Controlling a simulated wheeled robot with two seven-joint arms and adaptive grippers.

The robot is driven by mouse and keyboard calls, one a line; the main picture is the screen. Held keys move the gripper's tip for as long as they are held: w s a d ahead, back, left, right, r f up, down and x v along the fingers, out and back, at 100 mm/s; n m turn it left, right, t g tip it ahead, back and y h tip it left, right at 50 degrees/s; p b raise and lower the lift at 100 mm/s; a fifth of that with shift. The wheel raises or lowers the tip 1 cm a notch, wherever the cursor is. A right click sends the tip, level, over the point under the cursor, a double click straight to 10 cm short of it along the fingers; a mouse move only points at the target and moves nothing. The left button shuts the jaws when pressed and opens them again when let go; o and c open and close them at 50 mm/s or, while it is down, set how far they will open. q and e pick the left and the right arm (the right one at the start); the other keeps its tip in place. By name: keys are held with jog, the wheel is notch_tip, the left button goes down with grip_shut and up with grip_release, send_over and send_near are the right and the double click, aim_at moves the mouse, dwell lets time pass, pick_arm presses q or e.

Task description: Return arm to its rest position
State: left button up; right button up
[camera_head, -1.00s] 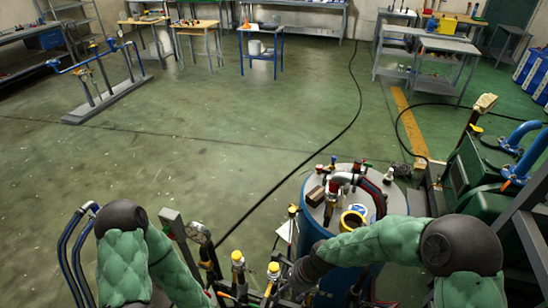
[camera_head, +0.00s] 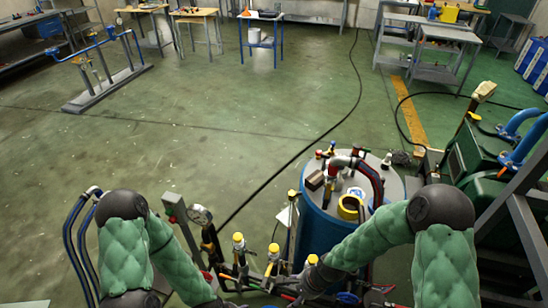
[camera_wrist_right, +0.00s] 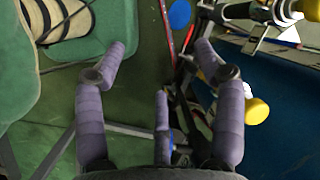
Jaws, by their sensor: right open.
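My right arm (camera_head: 370,245), in green padding, comes in from the lower right of the head view. It bends at a dark elbow and reaches across the front of the blue drum (camera_head: 316,222) to a dark wrist low in the view. In the right wrist view, my right gripper (camera_wrist_right: 158,62) has its grey-purple fingers spread with nothing between them. My left arm (camera_head: 125,255) is bent at the lower left; its forearm runs to the bottom edge, and its gripper is out of view.
Valves with yellow caps (camera_head: 273,252) and pipes stand between my forearms. A yellow cap (camera_wrist_right: 256,110) is beside the right finger in the wrist view. Green machinery (camera_head: 480,150) and a grey frame (camera_head: 528,220) stand at the right. The floor beyond is open, with a black hose (camera_head: 300,155).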

jog(key=s+d+f+n, duration=0.2)
jog(key=s+f+n, duration=0.5)
jog(key=n, duration=0.2)
jog(key=shift+s+d+f, duration=0.25)
jog(key=shift+s+f, duration=0.1)
jog(key=shift+s, duration=0.05)
jog(key=shift+c, duration=0.3)
